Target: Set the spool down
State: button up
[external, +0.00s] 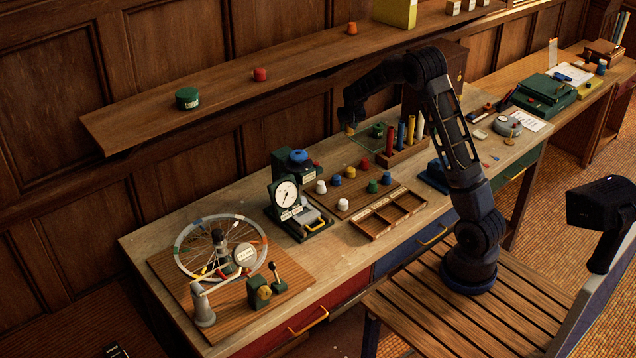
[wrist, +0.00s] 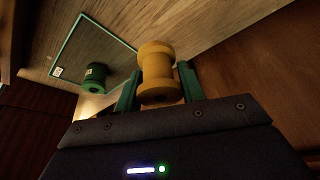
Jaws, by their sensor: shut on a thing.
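A yellow-orange spool (wrist: 156,72) is held between the two green fingers of my gripper (wrist: 158,85) in the wrist view. In the external view my gripper (external: 351,118) points down over the back of the bench, and the yellow spool (external: 350,131) shows small at its tip. Its gap to the bench top cannot be told. A green spool (wrist: 95,76) stands beside it on the bench, within a green-outlined rectangle (wrist: 70,52) with a small white label. The green spool also shows in the external view (external: 377,130), right of my gripper. The held spool appears outside the outline.
A rack of coloured tubes (external: 404,150) stands right of my gripper. In front are a board with several coloured knobs (external: 350,195) and a divided wooden tray (external: 388,213). A dial gauge (external: 287,195) stands left. A wall shelf (external: 225,92) runs behind.

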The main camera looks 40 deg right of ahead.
jog(key=s+a+r, duration=0.4)
jog(key=a+r, duration=0.2)
jog(key=a, duration=0.1)
notch_tip(320, 180, up, 5)
send_over(356, 195)
jog(key=s, duration=0.2)
jog(key=shift+w+a+f, duration=0.1)
jog(key=shift+f, duration=3.1)
jog(key=shift+w+a+f, duration=0.1)
jog(key=shift+a+f, duration=0.05)
jog(key=shift+f, duration=3.1)
jog(key=shift+w+a+f, duration=0.1)
jog(key=shift+f, duration=3.1)
jog(key=shift+f, duration=0.15)
jog(key=o, duration=1.1)
jog(key=v, duration=1.2)
